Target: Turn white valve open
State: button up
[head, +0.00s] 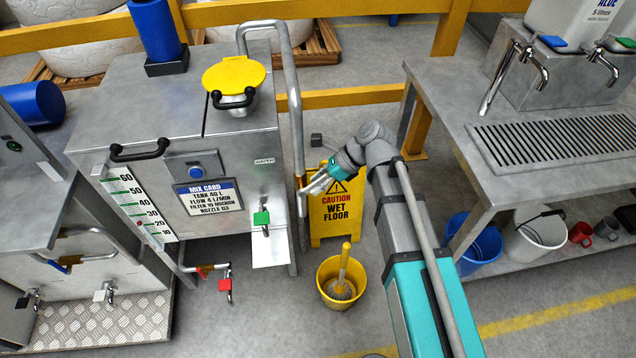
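My gripper (314,187) is at the end of my teal and grey arm, beside the tall grey pipe (294,95) at the right side of the steel mixing tank. A brass-coloured section (300,183) sits on that pipe, right by the fingers. A pale piece hangs just below there, and I cannot tell whether it is a white valve handle or part of my fingers. Whether the gripper touches it, or is open or shut, is too small to tell. A tap with a whitish-grey handle (101,295) is at the lower left, far from my gripper.
The mixing tank (110,90) carries a green-handled tap (262,218) and a red-handled tap (225,284). A yellow wet-floor sign (336,215) stands behind my gripper. A yellow bucket with a brush (330,291) stands below. A steel sink bench (440,95) is at right.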

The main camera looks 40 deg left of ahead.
jog(key=shift+c, duration=0.2)
jog(key=shift+w, duration=0.1)
jog(key=c, duration=0.4)
jog(key=shift+w+d, duration=0.35)
jog(key=shift+w, duration=0.15)
grip_shut()
jog(key=w+d+r+g+y+b, duration=0.1)
jog(key=w+d+g+y+b, duration=0.1)
jog(key=w+d, duration=0.7)
jog(key=shift+v, duration=0.75)
